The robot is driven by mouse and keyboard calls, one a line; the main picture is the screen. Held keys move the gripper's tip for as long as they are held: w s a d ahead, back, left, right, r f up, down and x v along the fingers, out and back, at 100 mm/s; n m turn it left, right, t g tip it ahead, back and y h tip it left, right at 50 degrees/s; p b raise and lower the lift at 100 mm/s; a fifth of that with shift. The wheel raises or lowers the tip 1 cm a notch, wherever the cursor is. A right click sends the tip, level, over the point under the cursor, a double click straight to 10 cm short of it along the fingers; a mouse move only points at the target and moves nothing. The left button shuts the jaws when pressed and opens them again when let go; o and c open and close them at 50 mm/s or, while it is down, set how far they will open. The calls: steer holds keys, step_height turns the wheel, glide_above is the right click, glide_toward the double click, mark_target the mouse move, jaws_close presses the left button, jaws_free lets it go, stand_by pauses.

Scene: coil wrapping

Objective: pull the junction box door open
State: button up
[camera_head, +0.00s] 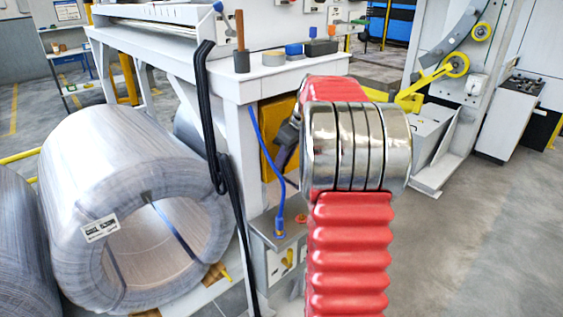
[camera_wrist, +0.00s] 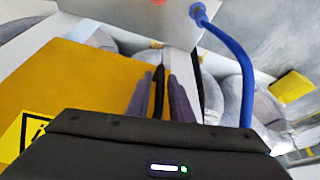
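The junction box door appears as a yellow panel (camera_head: 273,133), partly hidden behind my arm in the head view. In the wrist view the yellow door (camera_wrist: 85,85) fills the left side, with a warning label (camera_wrist: 22,135) at its lower left. My gripper (camera_wrist: 160,85) has its two dark fingers in front of the door near its right edge. A thin black bar (camera_wrist: 158,92), likely the handle, stands between the fingers, with a narrow gap beside it. Whether the fingers touch it is hard to tell. In the head view my dark gripper (camera_head: 284,155) is beside the panel.
A blue cable (camera_head: 268,165) hangs beside the panel and shows at the right of the wrist view (camera_wrist: 240,70). Black straps (camera_head: 218,150) hang from the white bench (camera_head: 240,88). Large wire coils (camera_head: 100,165) lie at the left. The floor (camera_head: 480,250) at the right is clear.

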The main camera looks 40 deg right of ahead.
jaws_close()
steer(key=shift+a, duration=0.15)
stand_by(0.4)
steer(key=shift+s, duration=0.15)
